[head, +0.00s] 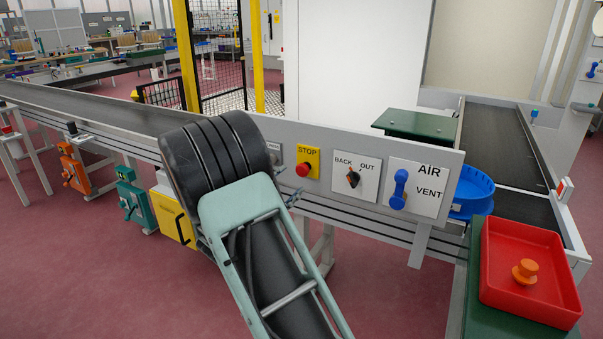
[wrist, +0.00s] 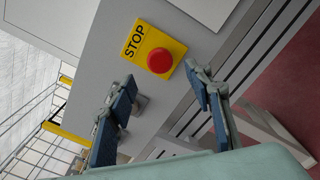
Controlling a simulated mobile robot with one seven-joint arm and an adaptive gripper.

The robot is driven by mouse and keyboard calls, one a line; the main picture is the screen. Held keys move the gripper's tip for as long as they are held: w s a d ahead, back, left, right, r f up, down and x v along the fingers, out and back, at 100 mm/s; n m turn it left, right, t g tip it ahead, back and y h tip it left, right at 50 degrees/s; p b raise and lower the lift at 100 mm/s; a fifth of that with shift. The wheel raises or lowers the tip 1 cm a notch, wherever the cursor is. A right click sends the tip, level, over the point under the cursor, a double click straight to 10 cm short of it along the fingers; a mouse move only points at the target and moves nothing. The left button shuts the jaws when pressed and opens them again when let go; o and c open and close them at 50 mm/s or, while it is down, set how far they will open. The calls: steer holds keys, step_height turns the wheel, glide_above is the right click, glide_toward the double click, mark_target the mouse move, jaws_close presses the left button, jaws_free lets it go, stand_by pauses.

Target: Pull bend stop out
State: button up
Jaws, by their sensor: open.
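The stop is a red mushroom button (head: 303,170) on a yellow plate marked STOP, on the grey panel along the conveyor's side. In the wrist view the red button (wrist: 160,61) shows whole, tilted with its plate. My gripper (wrist: 160,82) is open and empty, its two blue-padded fingers spread to either side below the button in that picture. The button lies beyond the fingertips, and I see no contact. In the head view my arm hides most of the gripper, just left of and below the stop.
Right of the stop are a black BACK/OUT selector (head: 352,177) and a blue AIR/VENT handle (head: 400,190). A small grey part (wrist: 140,103) sits on the panel near the left finger. A red tray (head: 500,300) with an orange knob stands at right.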

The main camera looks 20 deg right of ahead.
mark_target(301, 172)
steer(key=b+x, duration=0.1)
steer(key=x, duration=0.7)
steer(key=shift+w+d, duration=0.15)
steer(key=shift+d, duration=0.05)
jaws_close()
